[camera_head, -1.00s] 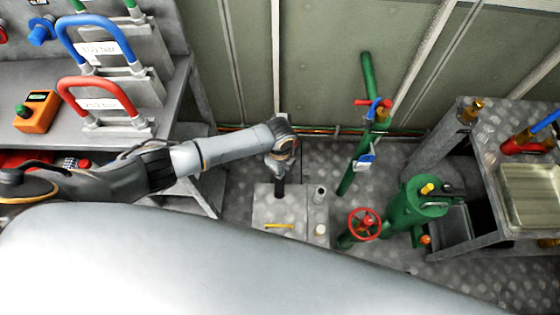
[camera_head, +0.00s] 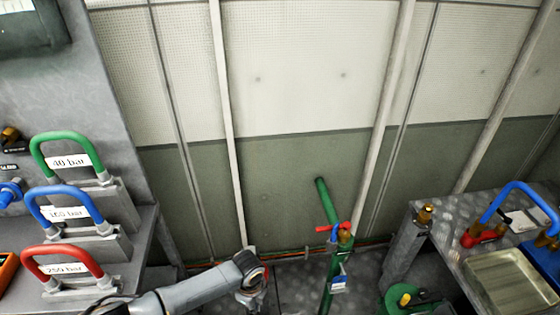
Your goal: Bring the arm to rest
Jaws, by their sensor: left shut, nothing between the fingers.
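My left arm comes in from the lower left in the head view. Its wrist bends down near the bottom edge, left of a green pipe (camera_head: 323,235). My left gripper (camera_head: 256,302) hangs below the wrist, shut and empty, small and partly cut off by the bottom edge. It stands apart from the pipe, with floor between them. My right gripper is not in view.
At the left, a shelf carries green (camera_head: 66,150), blue (camera_head: 62,200) and red (camera_head: 63,260) handles with bar labels. At the right stands a metal table with a tray (camera_head: 510,283). A green pump (camera_head: 408,301) shows at the bottom. A panelled wall is behind.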

